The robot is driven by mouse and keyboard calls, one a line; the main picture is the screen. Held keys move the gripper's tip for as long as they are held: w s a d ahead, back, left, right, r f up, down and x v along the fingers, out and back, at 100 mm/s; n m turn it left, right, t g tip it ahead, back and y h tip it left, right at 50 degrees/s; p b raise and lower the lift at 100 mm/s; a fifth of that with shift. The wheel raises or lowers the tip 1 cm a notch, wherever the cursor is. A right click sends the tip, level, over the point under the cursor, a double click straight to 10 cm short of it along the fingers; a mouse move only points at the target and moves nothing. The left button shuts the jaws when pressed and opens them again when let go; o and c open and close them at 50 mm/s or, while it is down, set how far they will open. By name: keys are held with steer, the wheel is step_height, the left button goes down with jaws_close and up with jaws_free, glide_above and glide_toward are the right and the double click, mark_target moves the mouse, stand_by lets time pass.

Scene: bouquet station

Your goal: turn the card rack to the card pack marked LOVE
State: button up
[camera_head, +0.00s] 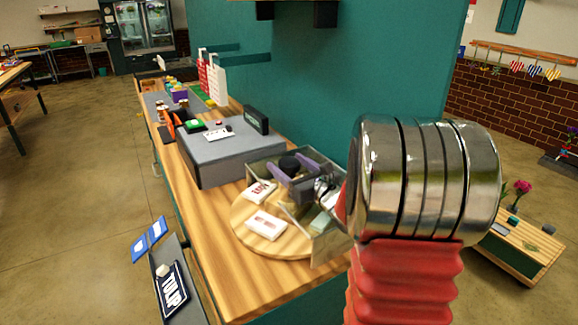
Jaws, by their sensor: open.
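The card rack (243,226) is a round wooden turntable with clear upright dividers, standing on the wooden counter. A white card pack with red lettering (260,191) lies on its left side; the letters are too small to read surely. Another white pack with a reddish mark (266,224) lies at the front. A pale green pack (321,221) shows behind a clear panel on the right. My gripper (295,170), dark with purplish fingers, is open over the back of the rack among the dividers. I cannot tell whether it touches one. My arm hides the rack's right side.
A grey counter unit (222,158) with a small dark display stands close behind the rack on the left. A teal wall (330,80) rises behind. Bare counter (215,265) lies left of the rack.

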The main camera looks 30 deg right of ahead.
steer(key=shift+c, duration=0.7)
steer(key=c, duration=1.4)
